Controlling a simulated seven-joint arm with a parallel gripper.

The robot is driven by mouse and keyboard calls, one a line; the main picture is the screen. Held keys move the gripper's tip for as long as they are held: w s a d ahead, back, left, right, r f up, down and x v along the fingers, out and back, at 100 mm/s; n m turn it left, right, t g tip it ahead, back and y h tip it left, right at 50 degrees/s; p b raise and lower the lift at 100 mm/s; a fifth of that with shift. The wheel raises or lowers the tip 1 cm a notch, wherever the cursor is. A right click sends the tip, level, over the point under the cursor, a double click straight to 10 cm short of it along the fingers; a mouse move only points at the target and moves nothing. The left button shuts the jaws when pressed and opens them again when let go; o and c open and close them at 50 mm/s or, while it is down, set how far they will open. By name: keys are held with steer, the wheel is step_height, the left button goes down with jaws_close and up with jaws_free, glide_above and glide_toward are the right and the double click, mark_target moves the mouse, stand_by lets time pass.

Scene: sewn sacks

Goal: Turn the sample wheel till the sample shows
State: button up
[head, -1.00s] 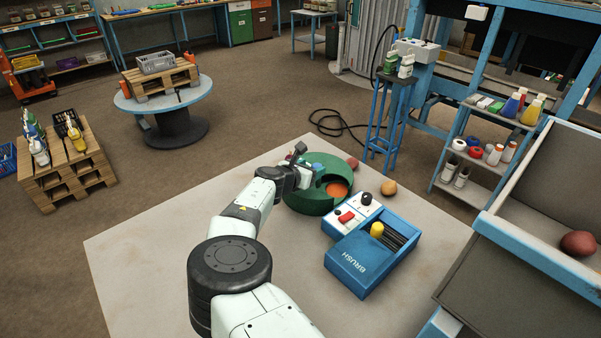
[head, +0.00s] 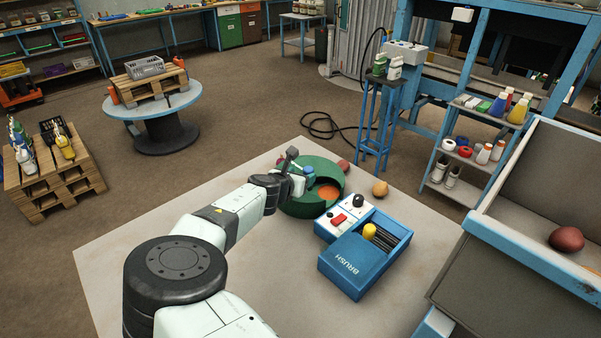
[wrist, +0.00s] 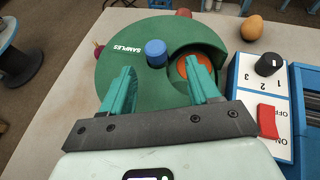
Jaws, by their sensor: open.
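The green sample wheel (head: 297,203) lies on the pale table, marked SAMPLES in the wrist view (wrist: 113,72). A blue knob (wrist: 156,52) stands up from its top, also seen in the head view (head: 309,172). An opening in the wheel, right of the knob, shows an orange-red surface (wrist: 199,70); whether that is a sample I cannot tell. My gripper (wrist: 160,82) is open over the wheel, its teal fingers apart. In the wrist view the knob appears just beyond the gap between the fingertips; contact is not visible. In the head view my gripper (head: 294,180) is partly hidden by the wrist.
Right of the wheel is a control box with a black dial (wrist: 268,64) and red switch (wrist: 268,121). A blue BRUSH box (head: 352,268) with a yellow cylinder adjoins it. A brown egg-shaped object (head: 380,188) and a reddish one (head: 343,165) lie near the wheel. The table's left side is clear.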

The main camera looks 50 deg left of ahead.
mark_target(309, 169)
steer(key=w+d+n+g+y, duration=0.3)
steer(key=d+n+g+y, duration=0.2)
steer(key=n+y, duration=0.2)
steer(key=shift+n, duration=0.3)
steer(key=x, duration=1)
steer(key=shift+s+a+r, duration=0.15)
steer(key=shift+s+a, duration=0.05)
steer(key=shift+a, duration=0.05)
steer(key=shift+c, duration=0.4)
jaws_close()
